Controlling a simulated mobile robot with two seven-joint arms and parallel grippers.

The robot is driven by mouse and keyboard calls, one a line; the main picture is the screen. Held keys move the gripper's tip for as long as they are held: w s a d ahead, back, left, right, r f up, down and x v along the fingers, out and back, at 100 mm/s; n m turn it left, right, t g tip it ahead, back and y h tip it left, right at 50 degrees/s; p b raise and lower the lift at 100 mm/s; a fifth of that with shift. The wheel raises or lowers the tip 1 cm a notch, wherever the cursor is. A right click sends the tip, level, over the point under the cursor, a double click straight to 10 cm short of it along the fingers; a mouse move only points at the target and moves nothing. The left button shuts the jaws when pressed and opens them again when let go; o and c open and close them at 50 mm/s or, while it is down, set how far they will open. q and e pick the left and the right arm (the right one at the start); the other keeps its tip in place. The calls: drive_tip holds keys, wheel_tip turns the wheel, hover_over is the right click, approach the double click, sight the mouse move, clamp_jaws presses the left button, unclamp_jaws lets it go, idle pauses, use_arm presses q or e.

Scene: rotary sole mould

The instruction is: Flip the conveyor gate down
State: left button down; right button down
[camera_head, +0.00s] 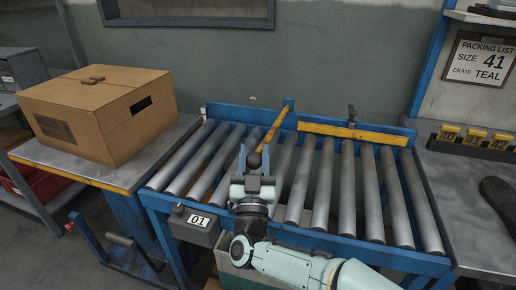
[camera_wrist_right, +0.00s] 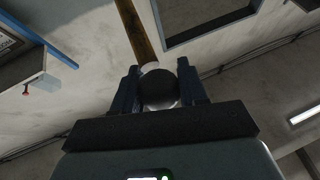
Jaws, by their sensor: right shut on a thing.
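The conveyor gate (camera_head: 275,127) is a narrow yellow bar with a dark ball knob (camera_head: 255,160) at its near end. In the head view it slants from a blue post at the back of the conveyor towards the near left, above the rollers. My right gripper (camera_head: 254,163) is shut on the knob, one finger on each side. In the right wrist view the dark knob (camera_wrist_right: 159,88) sits between the two blue fingers (camera_wrist_right: 159,92), and the brownish bar (camera_wrist_right: 138,32) runs up from it. My left gripper is not in view.
The roller conveyor (camera_head: 345,185) has bare rollers. A yellow strip (camera_head: 355,133) with a dark fitting runs along its back right. A cardboard box (camera_head: 110,115) stands on the left table. A dark sole (camera_head: 499,203) lies on the right bench by yellow tags (camera_head: 474,135).

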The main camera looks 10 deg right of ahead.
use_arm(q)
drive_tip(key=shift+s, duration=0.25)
use_arm(e)
drive_tip(key=shift+s+a+f, duration=0.2)
drive_tip(key=shift+a, duration=0.2)
drive_tip(key=c, duration=0.7)
unclamp_jaws()
drive_tip(key=shift+o, duration=0.3)
drive_tip(key=shift+s+r, duration=0.1)
drive_tip(key=shift+s, duration=0.05)
drive_tip(key=shift+d, duration=0.1)
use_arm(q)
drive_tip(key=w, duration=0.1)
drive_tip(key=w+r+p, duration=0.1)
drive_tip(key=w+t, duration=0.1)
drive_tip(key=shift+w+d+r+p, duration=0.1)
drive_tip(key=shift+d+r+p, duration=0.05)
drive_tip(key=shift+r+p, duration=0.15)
use_arm(e)
drive_tip(key=v, duration=1.3)
drive_tip(key=shift+f, duration=0.2)
drive_tip(key=shift+f+y, duration=0.1)
drive_tip(key=shift+y, duration=0.2)
